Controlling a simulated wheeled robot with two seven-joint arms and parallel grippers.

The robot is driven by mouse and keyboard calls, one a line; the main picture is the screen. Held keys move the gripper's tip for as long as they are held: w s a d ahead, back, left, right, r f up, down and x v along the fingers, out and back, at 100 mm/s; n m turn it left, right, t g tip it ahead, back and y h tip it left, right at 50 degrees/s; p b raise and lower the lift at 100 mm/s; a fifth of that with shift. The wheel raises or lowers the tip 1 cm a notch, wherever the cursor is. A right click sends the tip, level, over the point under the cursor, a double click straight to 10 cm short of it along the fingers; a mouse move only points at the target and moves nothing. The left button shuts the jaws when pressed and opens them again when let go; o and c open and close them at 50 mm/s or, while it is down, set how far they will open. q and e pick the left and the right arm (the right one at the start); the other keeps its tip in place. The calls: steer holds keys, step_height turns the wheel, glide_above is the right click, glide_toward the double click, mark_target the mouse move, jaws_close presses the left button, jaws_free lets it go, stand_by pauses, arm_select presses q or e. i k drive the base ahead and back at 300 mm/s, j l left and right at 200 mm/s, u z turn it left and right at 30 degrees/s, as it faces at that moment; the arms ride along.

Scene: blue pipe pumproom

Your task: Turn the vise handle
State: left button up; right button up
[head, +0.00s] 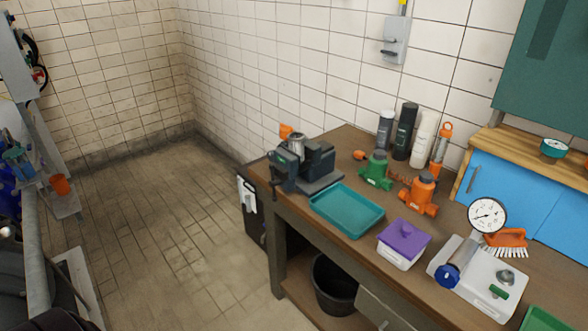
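The vise (308,163) is dark green-grey metal and sits at the left end of the wooden workbench in the head view. A shiny cylindrical metal piece (297,146) shows at its top, by the jaws. A dark part on the vise's front left side (277,184) may be the handle, but it is too small to tell for sure. Neither of my grippers is in view, and nothing is touching the vise.
On the workbench (356,146) are a teal tray (346,210), a purple-lidded box (404,243), green (377,171) and orange (420,195) fittings, and a gauge unit (478,275). Several bottles stand by the wall. A black bucket (335,285) is below. The tiled floor (170,220) left is clear.

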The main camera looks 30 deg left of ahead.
mark_target(274, 181)
steer(key=i+j+z, duration=0.25)
steer(key=j+z, duration=0.2)
steer(key=j, duration=0.65)
steer(key=i+j+z, duration=0.1)
steer(key=j+z, duration=0.35)
steer(key=j, duration=0.65)
steer(key=k+j+z, duration=0.1)
steer(key=j+z, duration=0.35)
steer(key=j, duration=0.65)
